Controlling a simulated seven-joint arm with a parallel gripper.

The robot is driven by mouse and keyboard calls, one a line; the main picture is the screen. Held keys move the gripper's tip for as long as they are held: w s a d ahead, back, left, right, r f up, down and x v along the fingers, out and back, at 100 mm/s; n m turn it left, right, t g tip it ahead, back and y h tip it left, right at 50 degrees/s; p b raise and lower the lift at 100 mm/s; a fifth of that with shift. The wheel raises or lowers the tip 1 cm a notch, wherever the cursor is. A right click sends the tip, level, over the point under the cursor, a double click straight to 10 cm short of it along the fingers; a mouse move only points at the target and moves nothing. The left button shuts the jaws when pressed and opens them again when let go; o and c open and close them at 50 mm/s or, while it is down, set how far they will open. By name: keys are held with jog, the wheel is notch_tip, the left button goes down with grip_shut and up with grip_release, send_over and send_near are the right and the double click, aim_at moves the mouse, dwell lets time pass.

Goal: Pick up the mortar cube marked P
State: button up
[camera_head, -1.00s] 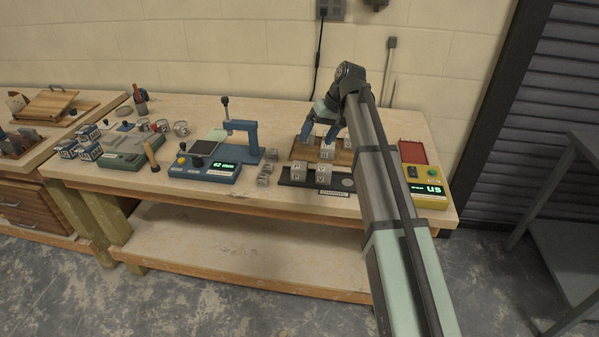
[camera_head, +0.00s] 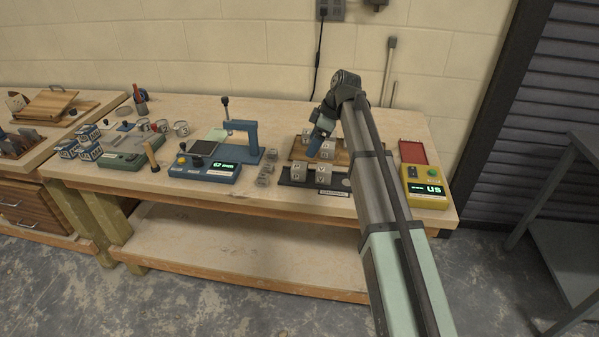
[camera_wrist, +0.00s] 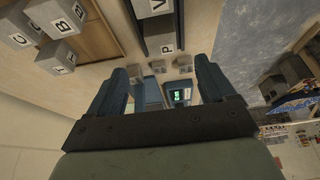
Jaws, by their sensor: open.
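In the head view my gripper (camera_head: 317,146) is above and behind the tray, over the wooden board, apart from the P cube.
Several small unmarked-looking cubes (camera_head: 266,170) lie left of the tray. A blue machine (camera_head: 205,170) with a green display stands further left; a yellow device (camera_head: 427,192) stands right.

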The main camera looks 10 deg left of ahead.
aim_at(300, 165)
jog(key=x, duration=1.1)
jog(key=shift+s+a+f, duration=0.1)
jog(key=shift+a+f, duration=0.05)
jog(key=shift+f, duration=0.05)
jog(key=shift+c, duration=0.4)
jog(key=c, duration=1.2)
jog(key=shift+o, duration=0.2)
jog(key=shift+r, duration=0.15)
